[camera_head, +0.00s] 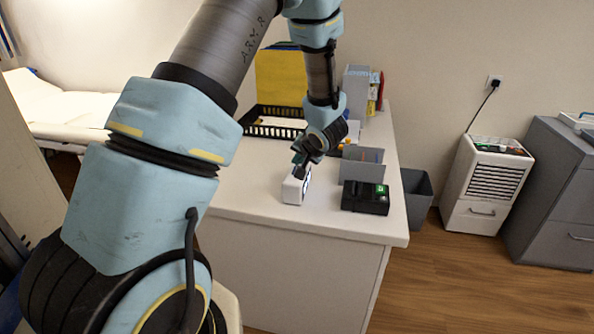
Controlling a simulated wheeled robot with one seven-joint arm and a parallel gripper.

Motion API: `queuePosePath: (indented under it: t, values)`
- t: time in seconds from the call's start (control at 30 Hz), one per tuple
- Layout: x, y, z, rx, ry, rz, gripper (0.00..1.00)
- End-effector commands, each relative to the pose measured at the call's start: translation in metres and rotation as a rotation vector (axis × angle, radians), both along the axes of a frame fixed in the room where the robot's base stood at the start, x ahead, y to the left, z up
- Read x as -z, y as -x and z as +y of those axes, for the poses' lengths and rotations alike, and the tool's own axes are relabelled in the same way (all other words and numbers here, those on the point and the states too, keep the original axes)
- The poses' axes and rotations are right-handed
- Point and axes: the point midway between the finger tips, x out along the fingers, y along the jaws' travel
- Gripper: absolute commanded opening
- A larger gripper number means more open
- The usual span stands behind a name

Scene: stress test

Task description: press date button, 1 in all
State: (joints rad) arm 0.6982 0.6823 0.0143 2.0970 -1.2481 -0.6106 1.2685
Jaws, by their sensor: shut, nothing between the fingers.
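My gripper (300,173) is shut and points down over the desk. Its tips are at the top of a small white device (293,190) that stands near the front middle of the desk. The device has a dark-edged face turned to the right. I cannot tell whether the tips touch it. No date button can be made out at this size; the gripper covers part of the device's top. A black device (365,198) with a small green display lies to the right of the white one.
The desk (250,205) also bears a grey upright holder (362,170), a black basket (272,128) and a yellow folder (280,75) behind. A grey bin (416,198) and a white appliance (484,190) stand at right. The desk's front left is clear.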

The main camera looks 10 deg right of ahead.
Motion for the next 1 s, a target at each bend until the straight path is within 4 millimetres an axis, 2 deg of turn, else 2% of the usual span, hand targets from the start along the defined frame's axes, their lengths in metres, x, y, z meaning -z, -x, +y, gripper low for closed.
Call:
queuePosePath:
  t: [0.57,1.0]
  values:
    - [0.0003,0.0,0.0001,0.0,0.0,0.0,0.0]
    - [0.0083,-0.0002,0.0002,0.0,0.0,0.0,0.0]
